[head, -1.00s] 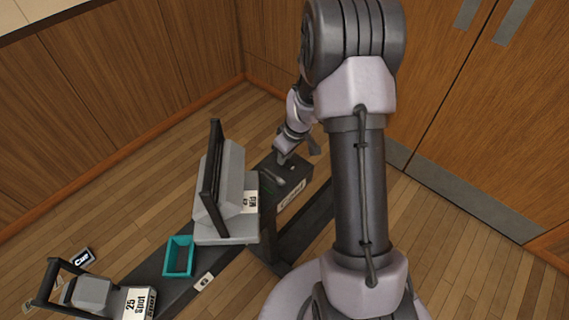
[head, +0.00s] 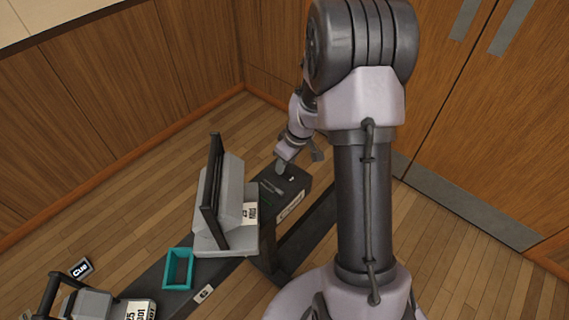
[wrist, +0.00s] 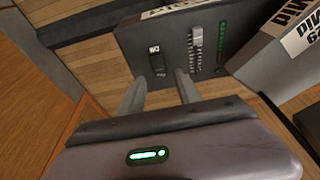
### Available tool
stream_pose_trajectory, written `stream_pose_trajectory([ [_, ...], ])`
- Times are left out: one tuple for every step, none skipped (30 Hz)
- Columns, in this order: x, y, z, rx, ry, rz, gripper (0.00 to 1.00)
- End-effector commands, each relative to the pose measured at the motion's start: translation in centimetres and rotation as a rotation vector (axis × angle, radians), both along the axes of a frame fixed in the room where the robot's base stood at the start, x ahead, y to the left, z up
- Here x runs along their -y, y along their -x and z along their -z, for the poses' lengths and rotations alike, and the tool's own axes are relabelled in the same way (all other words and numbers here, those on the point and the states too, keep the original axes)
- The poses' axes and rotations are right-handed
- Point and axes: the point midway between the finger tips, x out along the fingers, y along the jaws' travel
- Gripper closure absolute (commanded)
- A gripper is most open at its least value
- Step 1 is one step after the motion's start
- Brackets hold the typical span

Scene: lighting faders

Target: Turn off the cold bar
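A dark control box (head: 283,190) with a white label, which seems to read "Cold", stands at the far end of a dark bar. In the wrist view its top face (wrist: 178,62) carries a black rocker-like switch (wrist: 156,61) with a small label, a light grey slider knob (wrist: 195,42) in a slot, and a column of green lights (wrist: 222,42). My gripper (wrist: 160,78) is open and empty, its two fingers apart, just in front of the switch. I cannot tell whether they touch the box. In the head view my gripper (head: 298,160) hangs over the box's far end.
A grey lamp housing with a black handle (head: 228,205) and a "Mid" label stands close beside the box. Wood-panelled walls (head: 190,60) close off the back.

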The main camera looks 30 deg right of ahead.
Motion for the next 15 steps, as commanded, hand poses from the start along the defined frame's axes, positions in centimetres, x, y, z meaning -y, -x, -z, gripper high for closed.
stream_pose_trajectory([
  [0.2,0.2,-2.1,0.004,0.002,0.001,0.60],
  [0.3,0.5,-3.1,0.004,0.001,0.002,0.60],
  [0.4,0.8,-4.5,0.004,0.003,0.001,0.60],
  [0.5,1.1,-5.5,0.005,0.001,0.002,0.60],
  [0.6,1.3,-6.5,0.004,0.002,0.002,0.60],
  [0.7,1.6,-7.8,0.005,0.001,0.002,0.60],
  [0.8,1.8,-8.7,0.005,0.002,0.002,0.60],
  [0.9,2.1,-9.5,0.004,0.002,0.002,0.60],
  [1.0,2.3,-10.5,0.004,0.001,0.002,0.60],
  [1.0,2.5,-11.1,0.004,0.001,0.002,0.60],
  [1.1,2.7,-11.7,0.002,0.001,0.002,0.60],
  [1.1,2.9,-12.4,0.003,0.002,0.003,0.60],
  [1.2,3.0,-12.7,0.002,0.001,0.002,0.60],
  [1.2,3.1,-13.0,0.001,0.000,0.001,0.60],
  [1.2,3.2,-13.4,0.001,0.000,0.001,0.60],
])
